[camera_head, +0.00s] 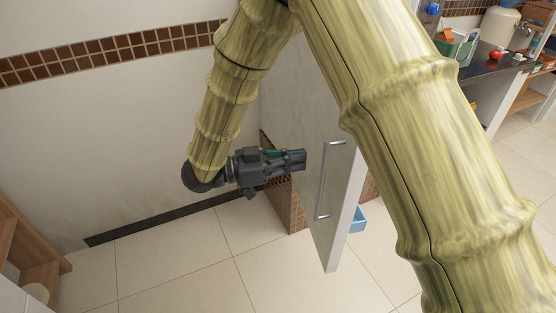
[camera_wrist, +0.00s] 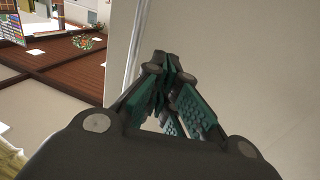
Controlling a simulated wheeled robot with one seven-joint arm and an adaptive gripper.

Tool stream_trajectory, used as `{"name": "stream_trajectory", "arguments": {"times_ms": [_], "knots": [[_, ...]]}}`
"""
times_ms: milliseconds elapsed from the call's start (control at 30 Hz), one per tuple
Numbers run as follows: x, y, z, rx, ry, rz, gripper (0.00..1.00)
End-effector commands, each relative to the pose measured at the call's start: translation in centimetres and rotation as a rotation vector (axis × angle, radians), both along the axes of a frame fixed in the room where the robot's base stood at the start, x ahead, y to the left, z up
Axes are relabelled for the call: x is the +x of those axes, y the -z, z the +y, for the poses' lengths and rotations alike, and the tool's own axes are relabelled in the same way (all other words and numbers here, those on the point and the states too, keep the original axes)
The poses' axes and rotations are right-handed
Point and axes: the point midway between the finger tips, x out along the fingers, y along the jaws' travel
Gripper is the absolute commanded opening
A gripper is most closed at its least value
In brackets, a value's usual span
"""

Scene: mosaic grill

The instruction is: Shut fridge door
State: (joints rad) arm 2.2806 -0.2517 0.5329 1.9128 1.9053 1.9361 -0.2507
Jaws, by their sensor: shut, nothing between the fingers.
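The fridge door (camera_head: 315,185) is a pale panel standing open, with a long silver bar handle (camera_head: 323,180) near its free edge. My gripper (camera_head: 303,159) is shut and empty, pointing right in the head view. Its tips are at or very near the door's flat face, left of the handle; I cannot tell whether they touch. In the wrist view the gripper (camera_wrist: 168,68) points at a plain pale surface, and a light vertical bar stands just left of the fingers. The fridge's inside is hidden, partly behind my arm.
A wooden shelf unit (camera_head: 25,250) stands at the lower left. A dark counter (camera_head: 490,68) with a green-and-white box (camera_head: 456,48) and a red item (camera_head: 495,55) is at the upper right. A blue container (camera_head: 358,219) shows behind the door. The tiled floor in front is clear.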

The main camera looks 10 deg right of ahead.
Motion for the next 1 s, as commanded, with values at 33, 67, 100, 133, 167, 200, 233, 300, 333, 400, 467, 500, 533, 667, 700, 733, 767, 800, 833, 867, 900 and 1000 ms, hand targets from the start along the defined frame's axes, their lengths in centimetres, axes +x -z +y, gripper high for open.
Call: {"name": "stream_trajectory", "arguments": {"times_ms": [33, 67, 100, 133, 167, 200, 233, 300, 333, 400, 467, 500, 533, 667, 700, 733, 767, 800, 833, 867, 900, 1000], "knots": [[0.1, -0.1, -0.9, 0.0, 0.002, 0.001, 0.0], [0.1, -0.1, -1.4, 0.0, 0.002, 0.001, 0.0], [0.2, -0.1, -2.0, -0.001, 0.001, 0.0, 0.0], [0.3, -0.1, -2.5, 0.0, 0.001, 0.001, 0.0], [0.3, -0.1, -3.0, 0.001, 0.001, 0.001, 0.0], [0.4, -0.1, -3.6, 0.001, 0.001, 0.001, 0.0], [0.4, -0.1, -4.0, 0.001, 0.0, 0.001, 0.0], [0.5, -0.1, -4.9, 0.0, -0.001, 0.001, 0.0], [0.6, -0.1, -5.2, 0.0, -0.001, 0.001, 0.0], [0.7, -0.1, -5.9, 0.0, -0.002, 0.001, 0.0], [0.8, -0.1, -6.2, 0.0, -0.004, 0.0, 0.0], [0.8, 0.0, -6.5, 0.0, -0.005, 0.0, 0.0], [0.8, 0.0, -6.6, 0.0, -0.004, 0.0, 0.0], [0.8, 0.0, -6.9, 0.0, -0.004, 0.0, 0.0], [0.9, 0.0, -7.0, 0.0, -0.004, 0.0, 0.0], [0.9, 0.0, -7.0, 0.0, -0.004, -0.001, 0.0], [0.9, 0.0, -7.0, 0.0, -0.004, -0.001, 0.0], [0.9, 0.0, -7.0, 0.0, -0.004, 0.0, 0.0], [0.9, 0.0, -7.0, 0.0, -0.004, 0.0, 0.0], [0.9, 0.0, -7.0, 0.0, -0.004, 0.0, 0.0], [0.8, 0.0, -7.0, 0.0, -0.004, 0.0, 0.0], [0.8, 0.0, -7.0, 0.0, -0.005, 0.0, 0.0]]}}
